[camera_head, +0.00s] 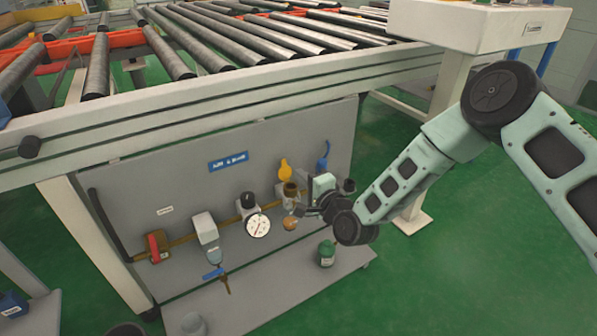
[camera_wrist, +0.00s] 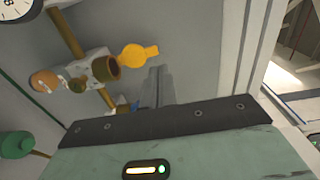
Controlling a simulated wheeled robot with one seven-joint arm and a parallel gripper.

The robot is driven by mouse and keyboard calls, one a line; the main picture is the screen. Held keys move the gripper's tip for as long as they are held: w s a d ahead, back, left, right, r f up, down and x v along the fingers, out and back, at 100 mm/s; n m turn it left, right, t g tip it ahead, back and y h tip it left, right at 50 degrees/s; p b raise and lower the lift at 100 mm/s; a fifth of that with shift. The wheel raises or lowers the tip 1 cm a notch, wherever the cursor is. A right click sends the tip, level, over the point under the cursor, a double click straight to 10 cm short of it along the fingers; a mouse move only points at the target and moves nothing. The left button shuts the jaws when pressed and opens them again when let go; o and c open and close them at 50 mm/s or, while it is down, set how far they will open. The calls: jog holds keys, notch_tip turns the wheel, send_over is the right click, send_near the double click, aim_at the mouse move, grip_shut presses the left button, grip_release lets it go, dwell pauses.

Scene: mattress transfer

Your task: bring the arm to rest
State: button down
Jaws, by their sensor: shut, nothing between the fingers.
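My gripper (camera_head: 303,210) is at the end of my pale green arm, in front of the right part of the grey panel (camera_head: 130,207) under the roller conveyor. In the wrist view my gripper (camera_wrist: 158,82) shows its dark fingers together and empty. Beside them is a brass fitting (camera_wrist: 106,68) with a yellow handle (camera_wrist: 139,54). In the head view the yellow handle (camera_head: 285,170) stands just above and left of my gripper. I cannot tell whether my fingers touch any fitting.
A green bottle-like part (camera_head: 327,253) stands below my wrist. The roller conveyor (camera_head: 200,60) overhangs the panel. Green floor (camera_head: 470,240) is open at the right.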

jog(key=s+d+r+n+g+h+p, duration=0.1)
jog(key=s+r+n+g, duration=0.35)
jog(key=s, duration=0.25)
jog(key=s+r+n+g+h+p, duration=0.1)
jog(key=s+r+n+g, duration=0.25)
jog(key=s+n, duration=0.35)
jog(key=s+d+r+n+g+h, duration=0.35)
jog(key=s+d, duration=0.35)
jog(key=s, duration=0.5)
jog(key=s+d+r+n+g+h, duration=0.4)
jog(key=s+d, duration=0.4)
jog(key=s, duration=0.4)
notch_tip(320, 180, up, 33)
jog(key=p, duration=3.1)
jog(key=shift+s+r+t, duration=0.2)
jog(key=shift+s+t, duration=0.15)
jog(key=shift+t, duration=0.1)
